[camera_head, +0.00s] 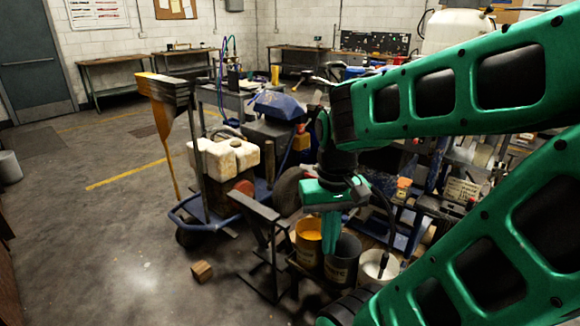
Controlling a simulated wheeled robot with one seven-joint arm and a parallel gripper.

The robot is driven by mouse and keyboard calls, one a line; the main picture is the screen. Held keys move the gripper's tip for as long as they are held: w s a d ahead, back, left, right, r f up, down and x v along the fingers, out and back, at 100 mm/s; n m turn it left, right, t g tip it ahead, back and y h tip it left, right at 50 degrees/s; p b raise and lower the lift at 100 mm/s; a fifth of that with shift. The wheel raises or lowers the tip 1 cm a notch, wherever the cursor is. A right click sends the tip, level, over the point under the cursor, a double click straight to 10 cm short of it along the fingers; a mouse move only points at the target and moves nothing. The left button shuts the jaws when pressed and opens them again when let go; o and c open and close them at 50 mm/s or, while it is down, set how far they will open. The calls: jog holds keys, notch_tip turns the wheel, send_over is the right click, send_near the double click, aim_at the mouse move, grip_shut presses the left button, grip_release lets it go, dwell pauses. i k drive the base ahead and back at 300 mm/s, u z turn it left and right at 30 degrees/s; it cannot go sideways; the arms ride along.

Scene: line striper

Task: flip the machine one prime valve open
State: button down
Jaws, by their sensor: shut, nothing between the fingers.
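A line striper (222,158) stands left of centre, with a soiled white tank, a blue engine cover (278,105) and a blue tubular frame (196,222). A second machine with a blue frame (395,238) is partly hidden behind my green arm on the right. I cannot make out a prime valve on either machine, nor read a number on them. My gripper (331,250) points down with its fingers together and empty. It shows in front of the second machine and just above the buckets; I see it touching nothing.
An orange-filled bucket (308,240), a dark bucket (342,262) and a pale bucket (376,269) stand below my gripper. A dark metal stand (265,235) is left of them. A wooden block (202,271) lies on the floor. The left floor is mostly clear.

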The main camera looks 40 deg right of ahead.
aim_at(307, 175)
jog(key=z, duration=0.35)
jog(key=i, duration=1.4)
jog(key=z, duration=0.65)
